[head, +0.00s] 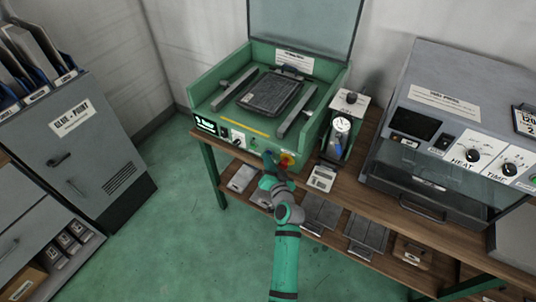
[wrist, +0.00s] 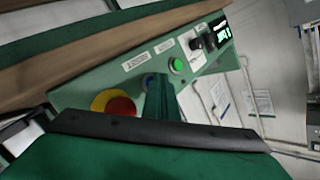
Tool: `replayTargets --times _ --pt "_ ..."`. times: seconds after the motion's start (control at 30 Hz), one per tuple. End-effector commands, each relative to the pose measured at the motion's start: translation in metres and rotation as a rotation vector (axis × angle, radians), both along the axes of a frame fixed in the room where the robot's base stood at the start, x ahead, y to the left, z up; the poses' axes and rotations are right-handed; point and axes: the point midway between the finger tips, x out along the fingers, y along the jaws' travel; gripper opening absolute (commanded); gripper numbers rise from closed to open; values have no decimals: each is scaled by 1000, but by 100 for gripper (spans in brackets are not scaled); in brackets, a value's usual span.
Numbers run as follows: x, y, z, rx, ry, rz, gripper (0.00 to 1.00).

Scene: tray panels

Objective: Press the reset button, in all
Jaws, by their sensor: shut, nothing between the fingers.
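A green machine (head: 222,100) stands on the wooden bench, with a row of controls on its front panel. In the wrist view the panel (wrist: 130,82) carries a lit green button (wrist: 176,66), a blue button (wrist: 149,79) and a red mushroom button (wrist: 121,107) on a yellow ring.
A black knob (wrist: 196,43) and a lit display (wrist: 220,27) sit past the green button. A small device (head: 342,125) stands right of the machine, then a large grey heat unit (head: 430,95). Grey cabinets (head: 75,145) stand left. Green floor is open in front.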

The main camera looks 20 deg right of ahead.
Motion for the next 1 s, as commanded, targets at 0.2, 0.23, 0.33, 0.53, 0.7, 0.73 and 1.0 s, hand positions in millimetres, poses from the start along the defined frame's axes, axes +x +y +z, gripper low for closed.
replayTargets --times 0.2,0.23,0.33,0.53,0.7,0.73,1.0 --pt "-1 1 0 0 -1 -2 0" --pt "-2 1 0 0 -1 -2 0" --pt "-5 5 0 -1 -1 0 0" --pt "-10 13 0 -1 0 0 0" --pt "-12 14 0 0 -1 -2 0" --pt "-12 13 1 0 -1 -2 0" --pt "-15 17 0 0 0 -1 0"
